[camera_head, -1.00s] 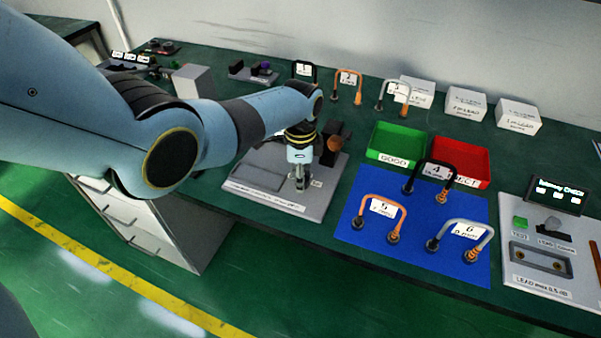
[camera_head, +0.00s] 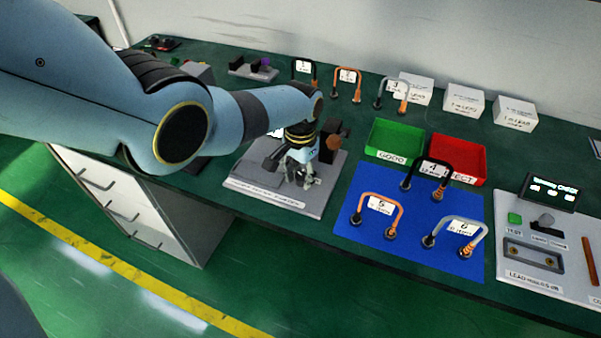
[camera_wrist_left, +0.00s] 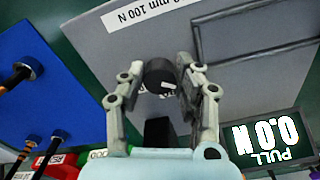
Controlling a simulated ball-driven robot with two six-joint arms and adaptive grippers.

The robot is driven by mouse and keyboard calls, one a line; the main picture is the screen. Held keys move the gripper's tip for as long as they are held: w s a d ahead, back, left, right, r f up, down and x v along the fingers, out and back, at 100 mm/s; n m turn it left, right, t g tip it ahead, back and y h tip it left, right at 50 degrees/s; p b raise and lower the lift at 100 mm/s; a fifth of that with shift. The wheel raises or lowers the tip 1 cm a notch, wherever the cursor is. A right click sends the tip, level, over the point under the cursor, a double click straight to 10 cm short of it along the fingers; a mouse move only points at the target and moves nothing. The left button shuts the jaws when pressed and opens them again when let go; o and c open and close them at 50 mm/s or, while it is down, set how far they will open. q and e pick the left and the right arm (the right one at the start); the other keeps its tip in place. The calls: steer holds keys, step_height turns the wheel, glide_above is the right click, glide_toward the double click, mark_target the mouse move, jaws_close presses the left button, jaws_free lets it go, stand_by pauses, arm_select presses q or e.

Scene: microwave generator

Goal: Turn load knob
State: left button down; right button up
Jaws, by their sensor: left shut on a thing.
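The black round knob (camera_wrist_left: 160,76) sits between the two fingers of my left gripper (camera_wrist_left: 163,80) in the left wrist view. The gripper is shut on it, with the fingers pointing down at the fixture. In the head view, my left gripper (camera_head: 298,182) is low over the grey test fixture (camera_head: 270,196) on the bench, and its fingers mostly hide the knob. The fixture's display (camera_wrist_left: 265,138) shows upside down in the left wrist view and reads PULL 0.0 N. My right gripper is not in view.
Right of the fixture is a blue mat (camera_head: 375,245) with several numbered cable leads. A green tray (camera_head: 396,138) and a red tray (camera_head: 458,160) stand behind it. A dark block with a brown knob (camera_head: 334,142) stands close beside the gripper. White boxes line the wall.

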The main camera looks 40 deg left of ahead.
mark_target(300, 178)
arm_select(q)
steer(key=shift+n, duration=0.5)
steer(key=c, duration=0.9)
jaws_free()
steer(key=shift+c, duration=0.2)
steer(key=shift+r, duration=4.05)
steer(key=shift+s, duration=0.1)
